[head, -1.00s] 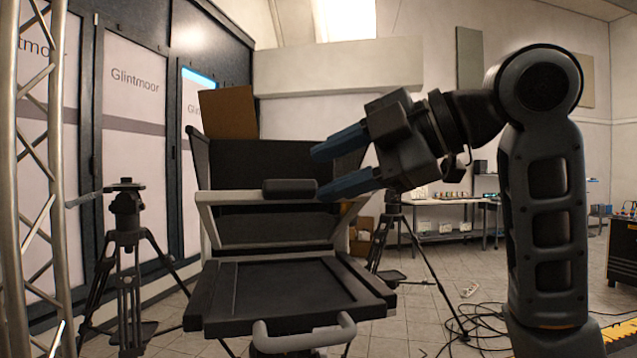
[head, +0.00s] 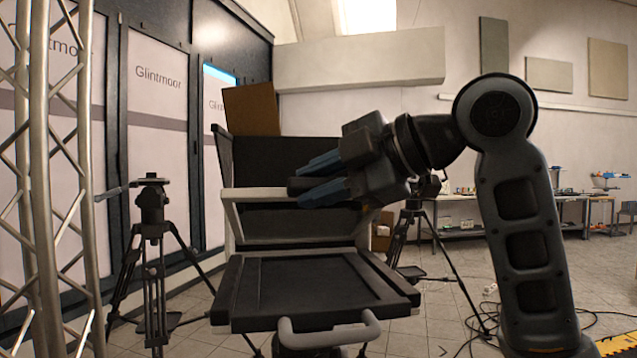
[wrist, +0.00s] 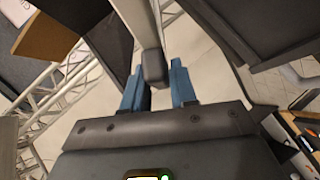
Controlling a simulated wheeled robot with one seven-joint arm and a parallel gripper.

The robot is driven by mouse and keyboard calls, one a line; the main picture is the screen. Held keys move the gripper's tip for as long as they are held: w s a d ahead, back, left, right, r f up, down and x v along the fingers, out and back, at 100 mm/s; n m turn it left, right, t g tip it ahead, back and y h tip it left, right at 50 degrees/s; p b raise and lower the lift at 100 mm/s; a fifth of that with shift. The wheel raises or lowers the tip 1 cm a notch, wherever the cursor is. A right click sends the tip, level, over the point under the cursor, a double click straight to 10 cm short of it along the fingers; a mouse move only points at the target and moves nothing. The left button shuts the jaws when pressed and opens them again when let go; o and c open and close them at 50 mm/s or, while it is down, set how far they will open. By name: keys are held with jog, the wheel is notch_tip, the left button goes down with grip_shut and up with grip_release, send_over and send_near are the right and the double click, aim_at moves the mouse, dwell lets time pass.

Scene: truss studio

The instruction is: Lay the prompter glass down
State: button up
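The prompter glass (head: 300,226) is a grey, see-through pane in a pale frame, standing tilted up in front of the dark hood. A black grip (head: 296,186) sits on the frame's top bar (head: 256,194); it also shows in the wrist view (wrist: 153,68). My gripper (head: 312,180) is open at the grip, with one blue finger above it and one below in the head view. In the wrist view the grip's end lies at the gap between the fingertips (wrist: 160,80). I cannot tell whether the fingers touch it. The fingers hide part of the bar.
A black flat tray (head: 310,285) with a grey handle (head: 330,333) lies in front of the glass. Tripods stand at left (head: 152,240) and behind right (head: 413,235). A metal truss (head: 45,200) is at far left. Cables lie on the floor at right.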

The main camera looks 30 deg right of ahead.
grip_shut()
jog(key=shift+n+t, duration=0.5)
jog(key=shift+t, duration=0.2)
jog(key=f+b, duration=0.1)
jog(key=b, duration=0.1)
jog(key=s+f+b, duration=0.1)
jog(key=f+b, duration=0.2)
jog(key=b, duration=0.1)
jog(key=shift+s+a+f+b, duration=0.25)
jog(key=shift+s+f+b, duration=0.05)
jog(key=shift+s+b, duration=0.05)
jog(key=shift+s+a+f+t+b, duration=0.1)
jog(key=shift+s+f+t+b, duration=0.2)
jog(key=shift+f+b, duration=0.55)
jog(key=shift+r, duration=0.35)
jog(key=shift+o, duration=2)
grip_release()
jog(key=v, duration=0.7)
jog(key=shift+s, duration=0.35)
